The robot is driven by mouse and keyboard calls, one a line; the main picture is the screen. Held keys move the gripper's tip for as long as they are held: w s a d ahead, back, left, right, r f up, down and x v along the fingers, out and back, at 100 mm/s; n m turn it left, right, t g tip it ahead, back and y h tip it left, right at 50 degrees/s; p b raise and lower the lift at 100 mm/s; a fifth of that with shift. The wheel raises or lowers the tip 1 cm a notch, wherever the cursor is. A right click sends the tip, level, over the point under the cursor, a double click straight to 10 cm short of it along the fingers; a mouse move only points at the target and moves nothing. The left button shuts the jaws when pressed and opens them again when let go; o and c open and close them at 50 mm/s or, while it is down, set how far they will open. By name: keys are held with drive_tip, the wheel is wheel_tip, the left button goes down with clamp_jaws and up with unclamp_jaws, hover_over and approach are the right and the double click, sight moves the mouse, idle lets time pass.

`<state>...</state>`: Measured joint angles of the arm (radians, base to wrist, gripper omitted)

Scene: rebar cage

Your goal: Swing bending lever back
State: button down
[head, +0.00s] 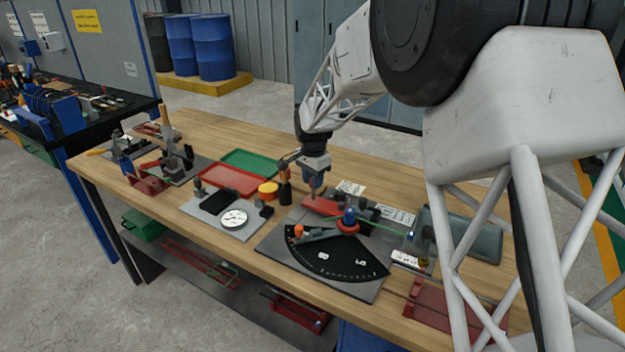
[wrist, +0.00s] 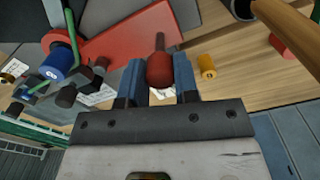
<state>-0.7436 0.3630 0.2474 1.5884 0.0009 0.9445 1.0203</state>
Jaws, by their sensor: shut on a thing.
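The bending lever shows as a red bar (head: 320,207) at the back of the bending station, left of the blue centre post (head: 350,216). In the wrist view the red lever bar (wrist: 120,38) runs left to the blue post (wrist: 60,60). My gripper (head: 313,190) is over the bar's outer left end, pointing down. In the wrist view my gripper (wrist: 158,75) has its blue fingers shut on the red handle knob (wrist: 159,66). The black angle plate (head: 330,257) lies in front, with an orange-tipped grey arm (head: 315,236) over it. The knob is hidden in the head view.
A round dial gauge (head: 234,218) sits on a grey plate to the left, with an orange roll (head: 268,190) behind it. Red (head: 232,180) and green (head: 250,162) trays lie further back. A dark grey tray (head: 470,235) and red rack (head: 440,305) stand at right.

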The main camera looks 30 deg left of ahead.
drive_tip(key=c, duration=0.9)
unclamp_jaws()
drive_tip(key=shift+w, duration=0.1)
drive_tip(key=shift+o, duration=0.2)
drive_tip(key=shift+r, duration=3.9)
drive_tip(key=shift+d, duration=0.15)
drive_tip(key=shift+d+r, duration=0.2)
drive_tip(key=shift+d, duration=0.1)
drive_tip(key=s+d+r, duration=0.3)
drive_tip(key=d+r, duration=0.1)
drive_tip(key=d, duration=0.8)
drive_tip(key=s+d+r+n+t, duration=0.1)
drive_tip(key=s+d+r, duration=0.25)
drive_tip(key=d, duration=0.85)
drive_tip(key=s+d+r, duration=0.2)
drive_tip(key=d+r, duration=0.2)
drive_tip(key=d, duration=0.8)
drive_tip(key=s+d+f+n, duration=0.1)
drive_tip(key=s+d+f, duration=0.1)
drive_tip(key=s+d, duration=0.9)
drive_tip(key=s+d+f+n+t, duration=0.1)
drive_tip(key=s+d+f, duration=0.1)
drive_tip(key=s+d, duration=1)
drive_tip(key=s, duration=0.4)
drive_tip(key=shift+s+d+f+t, duration=0.15)
drive_tip(key=shift+s+d+t, duration=0.1)
drive_tip(key=shift+d+t, duration=0.05)
